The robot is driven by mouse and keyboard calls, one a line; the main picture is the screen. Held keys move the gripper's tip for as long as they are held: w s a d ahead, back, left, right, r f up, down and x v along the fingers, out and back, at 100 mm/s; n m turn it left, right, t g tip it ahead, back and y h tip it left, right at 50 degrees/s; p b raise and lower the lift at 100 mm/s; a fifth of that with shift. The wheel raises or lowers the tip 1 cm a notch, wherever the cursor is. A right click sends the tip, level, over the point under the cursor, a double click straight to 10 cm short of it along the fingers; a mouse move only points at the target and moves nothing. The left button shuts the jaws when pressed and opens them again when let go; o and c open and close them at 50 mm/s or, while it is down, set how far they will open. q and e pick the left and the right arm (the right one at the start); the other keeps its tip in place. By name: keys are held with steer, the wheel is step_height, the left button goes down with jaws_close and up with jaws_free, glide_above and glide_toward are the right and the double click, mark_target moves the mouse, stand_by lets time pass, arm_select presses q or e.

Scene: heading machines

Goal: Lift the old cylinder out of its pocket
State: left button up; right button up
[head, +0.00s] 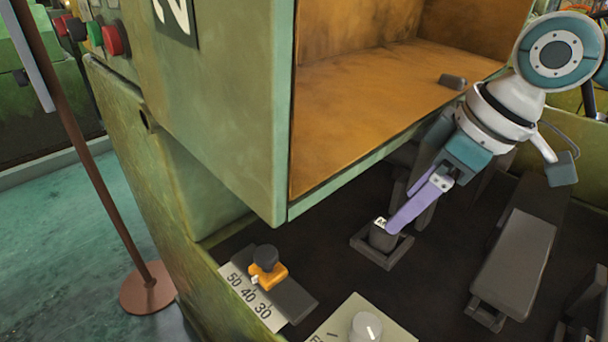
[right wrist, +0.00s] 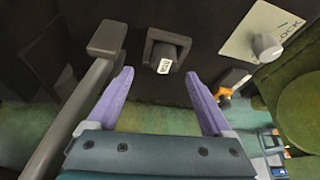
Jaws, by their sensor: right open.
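The old cylinder (head: 383,238) is dark with a pale lettered label and sits upright in a square dark pocket (head: 378,256) on the machine's black bed. In the right wrist view the cylinder (right wrist: 163,60) shows ahead of the fingertips, roughly centred between them, inside its pocket frame. My right gripper (head: 404,222) points down close to the cylinder, and one purple finger overlaps it in the head view. In the right wrist view its two fingers (right wrist: 160,73) are spread with nothing between them. My left gripper is in neither view.
Another small dark cylinder (head: 453,81) lies on the orange-brown shelf. An orange slider (head: 268,274) with a black knob stands on a 50-40-30 scale. A grey knob (head: 366,327) sits on a pale plate. A long grey bar (head: 515,262) lies right of my gripper.

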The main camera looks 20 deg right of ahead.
mark_target(383, 236)
steer(key=x, duration=0.1)
steer(key=b+x, duration=0.1)
steer(key=x, duration=0.3)
steer(key=shift+s+a+f, duration=0.1)
steer(key=shift+s+a, duration=0.15)
jaws_close()
stand_by(0.4)
